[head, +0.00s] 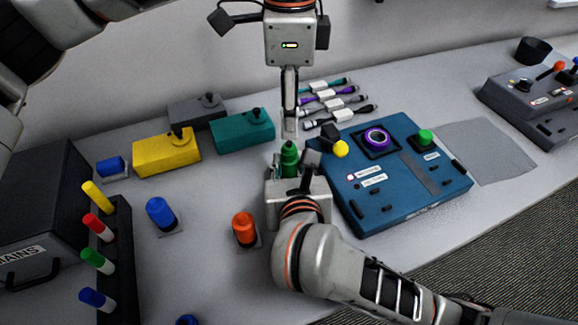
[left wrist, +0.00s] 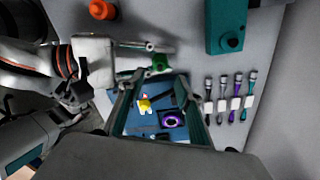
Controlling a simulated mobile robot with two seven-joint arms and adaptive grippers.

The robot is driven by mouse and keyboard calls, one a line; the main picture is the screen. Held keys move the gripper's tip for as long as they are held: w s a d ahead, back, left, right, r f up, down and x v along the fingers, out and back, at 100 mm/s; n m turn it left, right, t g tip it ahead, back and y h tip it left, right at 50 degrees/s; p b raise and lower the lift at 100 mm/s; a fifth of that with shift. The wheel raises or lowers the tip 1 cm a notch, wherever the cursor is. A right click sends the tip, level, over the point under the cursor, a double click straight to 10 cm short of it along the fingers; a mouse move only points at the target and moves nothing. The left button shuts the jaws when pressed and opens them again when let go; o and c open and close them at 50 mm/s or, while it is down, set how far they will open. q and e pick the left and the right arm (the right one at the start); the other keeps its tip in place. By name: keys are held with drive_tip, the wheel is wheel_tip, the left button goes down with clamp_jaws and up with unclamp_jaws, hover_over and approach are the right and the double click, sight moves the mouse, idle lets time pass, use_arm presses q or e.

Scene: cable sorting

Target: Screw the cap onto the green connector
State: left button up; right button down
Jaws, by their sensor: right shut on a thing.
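My right gripper (head: 290,168) is shut on a green connector (head: 289,158), which stands upright with its narrower top up. In the left wrist view the green connector (left wrist: 160,63) shows between the right gripper's fingers. My left gripper (head: 290,128) points down just above the connector, apart from it as far as I can tell. In the left wrist view its two fingers (left wrist: 158,103) are spread with nothing visible between them. I cannot make out a separate cap for the connector. A green round piece (head: 424,137) sits on the blue panel.
The blue panel (head: 395,190) lies right of the grippers, with a purple ring (head: 377,138) and a yellow knob (head: 341,149). Yellow (head: 166,155) and teal (head: 240,133) boxes stand left. Orange (head: 244,228) and blue (head: 160,213) connectors stand in front. Several cables (head: 335,103) lie behind.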

sight(290, 142)
use_arm(q)
drive_tip(key=shift+f, duration=3.95)
drive_tip(key=shift+c, duration=0.4)
clamp_jaws()
drive_tip(key=m, duration=0.4)
drive_tip(key=shift+r, duration=0.1)
drive_tip(key=m, duration=0.6)
drive_tip(key=shift+o, duration=0.9)
unclamp_jaws()
